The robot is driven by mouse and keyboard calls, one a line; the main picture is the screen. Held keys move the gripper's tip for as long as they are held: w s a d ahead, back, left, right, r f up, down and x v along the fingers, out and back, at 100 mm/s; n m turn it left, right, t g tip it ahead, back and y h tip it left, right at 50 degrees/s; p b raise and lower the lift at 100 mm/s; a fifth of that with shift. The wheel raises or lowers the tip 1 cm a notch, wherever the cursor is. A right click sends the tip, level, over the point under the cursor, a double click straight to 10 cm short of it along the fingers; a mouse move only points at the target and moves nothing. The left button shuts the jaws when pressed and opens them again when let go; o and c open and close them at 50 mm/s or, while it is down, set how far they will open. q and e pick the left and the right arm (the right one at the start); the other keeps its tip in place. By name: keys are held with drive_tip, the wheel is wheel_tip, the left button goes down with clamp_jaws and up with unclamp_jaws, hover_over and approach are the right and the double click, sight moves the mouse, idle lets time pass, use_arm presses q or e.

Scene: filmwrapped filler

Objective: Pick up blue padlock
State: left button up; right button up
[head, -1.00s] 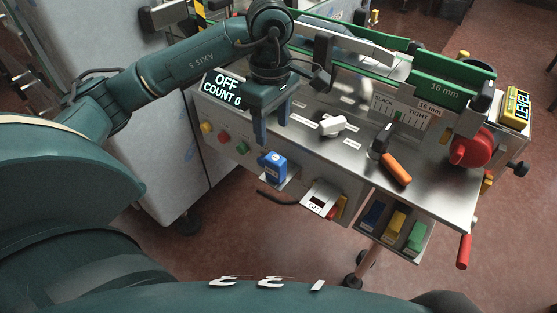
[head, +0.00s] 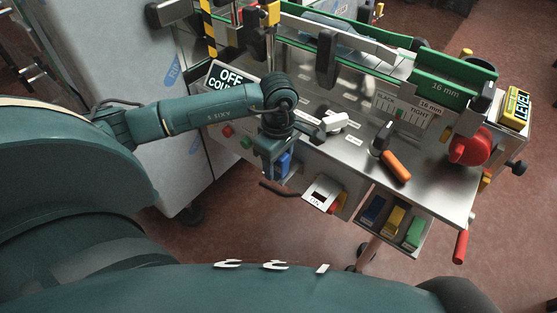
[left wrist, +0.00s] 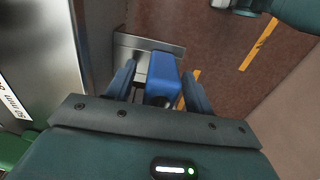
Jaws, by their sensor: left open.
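The blue padlock (head: 284,162) sits on a small metal shelf (left wrist: 133,43) on the front of the steel workbench. In the head view it is partly hidden by my left gripper (head: 279,172), which reaches down over it. In the left wrist view the padlock (left wrist: 162,76) lies between the two spread fingers of my left gripper (left wrist: 160,82). The gripper is open; whether either finger touches the padlock I cannot tell. My right gripper is not in view.
A small device (head: 323,194) and a tray of blue, yellow and green items (head: 366,222) are to the right. A grey cabinet (head: 120,60) stands left.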

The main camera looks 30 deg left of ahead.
use_arm(q)
drive_tip(key=shift+f, duration=0.15)
drive_tip(key=c, duration=1.1)
drive_tip(key=shift+c, duration=0.2)
